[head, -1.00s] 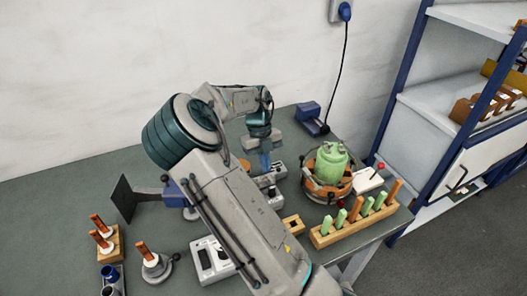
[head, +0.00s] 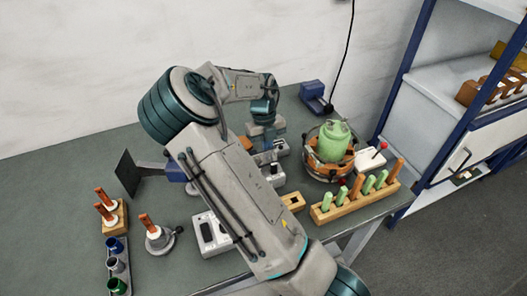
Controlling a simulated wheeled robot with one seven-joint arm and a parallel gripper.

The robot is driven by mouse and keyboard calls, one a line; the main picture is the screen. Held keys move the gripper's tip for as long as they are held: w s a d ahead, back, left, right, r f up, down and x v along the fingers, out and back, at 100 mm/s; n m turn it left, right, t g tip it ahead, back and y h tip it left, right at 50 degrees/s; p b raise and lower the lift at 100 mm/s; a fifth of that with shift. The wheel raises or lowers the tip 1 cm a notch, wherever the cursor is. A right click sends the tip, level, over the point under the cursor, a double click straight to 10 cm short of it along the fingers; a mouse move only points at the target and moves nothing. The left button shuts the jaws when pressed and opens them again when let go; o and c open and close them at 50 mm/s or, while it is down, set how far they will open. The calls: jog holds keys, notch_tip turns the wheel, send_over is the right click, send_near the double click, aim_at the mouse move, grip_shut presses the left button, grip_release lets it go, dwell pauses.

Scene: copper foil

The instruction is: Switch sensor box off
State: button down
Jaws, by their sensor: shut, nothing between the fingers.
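Several small grey boxes stand on the bench under and around my gripper (head: 267,143). One grey-white box (head: 272,175) sits just below the gripper in the picture, partly hidden by my arm. Another, with dark panels on top (head: 214,235), stands at the front, left of my arm. I cannot tell for certain which is the sensor box, and no switch position can be read. My gripper points down close over the boxes at the bench's middle back, shut and empty. Its fingertips are small and partly hidden, so I cannot tell whether they touch anything.
A green canister (head: 333,141) sits in a round holder at the right. A white box with a red-knobbed lever (head: 371,157) stands beside it. A wooden rack (head: 355,203) holds green and orange pegs. Peg stands and cups (head: 115,245) are at the left front. Shelving borders the right.

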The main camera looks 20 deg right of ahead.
jog(key=shift+w+d, duration=0.15)
jog(key=shift+w, duration=0.25)
jog(key=shift+w+p, duration=0.4)
jog(key=shift+w, duration=0.1)
jog(key=shift+w+r+p, duration=0.1)
jog(key=shift+r+p, duration=0.45)
jog(key=p+v, duration=0.7)
jog(key=v, duration=0.1)
jog(key=shift+w+r, duration=0.25)
jog(key=shift+w, duration=0.25)
